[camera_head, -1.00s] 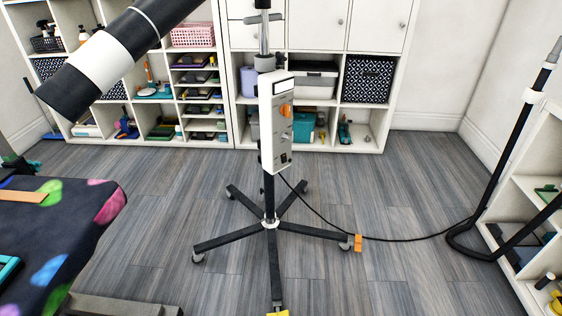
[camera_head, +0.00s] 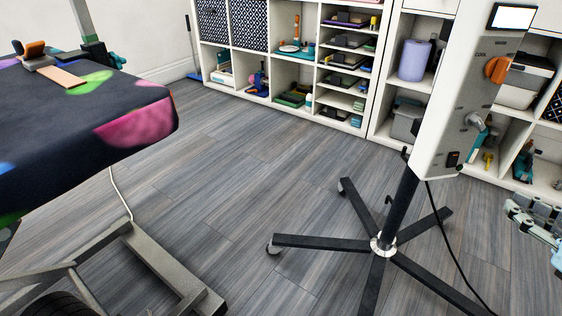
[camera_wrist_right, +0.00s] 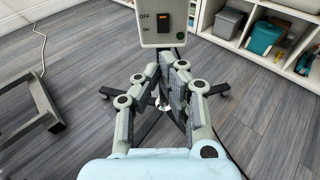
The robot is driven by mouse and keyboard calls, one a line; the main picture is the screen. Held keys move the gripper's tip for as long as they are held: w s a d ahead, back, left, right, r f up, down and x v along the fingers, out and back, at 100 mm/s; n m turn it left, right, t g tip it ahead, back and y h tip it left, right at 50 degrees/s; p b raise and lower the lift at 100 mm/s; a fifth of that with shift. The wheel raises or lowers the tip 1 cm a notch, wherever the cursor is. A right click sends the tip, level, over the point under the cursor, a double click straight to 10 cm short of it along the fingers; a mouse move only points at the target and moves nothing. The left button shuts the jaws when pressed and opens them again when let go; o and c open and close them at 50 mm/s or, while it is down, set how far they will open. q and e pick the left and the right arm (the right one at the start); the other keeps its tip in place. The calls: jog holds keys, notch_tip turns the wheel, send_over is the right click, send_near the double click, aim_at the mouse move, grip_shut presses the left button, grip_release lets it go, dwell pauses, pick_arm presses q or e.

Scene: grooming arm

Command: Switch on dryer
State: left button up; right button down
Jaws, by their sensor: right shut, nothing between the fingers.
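The dryer's white control box (camera_head: 462,75) stands on a black pole at the right of the head view. It has an orange knob (camera_head: 497,69), a screen on top and a small dark switch (camera_head: 452,160) at the bottom. In the right wrist view the box's lower face shows at the top, with a black rocker switch (camera_wrist_right: 162,20) marked OFF above and ON below; an orange strip shows on its upper part. My right gripper (camera_head: 518,212) is shut and empty, right of the box. In the wrist view its fingertips (camera_wrist_right: 170,66) appear below the switch, apart from it.
The stand's dark wheeled legs (camera_head: 322,242) spread over the floor. A cable hangs from the box. The grooming table (camera_head: 60,125) with a dark patterned top is at the left. White shelves (camera_head: 380,95) line the back. The floor between table and stand is clear.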

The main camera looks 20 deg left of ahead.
pick_arm(q)
jog(key=shift+s+f, duration=0.5)
jog(key=shift+f, duration=0.15)
pick_arm(e)
jog(key=shift+w+d+f, duration=0.1)
jog(key=shift+w+f, duration=0.05)
jog(key=shift+f, duration=0.3)
jog(key=b, duration=0.4)
send_near(446, 166)
jog(key=x, duration=0.5)
jog(key=shift+w+d+f, duration=0.3)
jog(key=shift+f, duration=0.05)
jog(key=shift+w+a, duration=0.35)
jog(key=shift+w, duration=0.3)
pick_arm(q)
jog(key=w+d+r+t, duration=0.1)
jog(key=w+d+r, duration=0.1)
jog(key=w+r, duration=0.1)
jog(key=shift+w+r, duration=0.2)
jog(key=shift+r, duration=0.6)
jog(key=shift+f, duration=0.1)
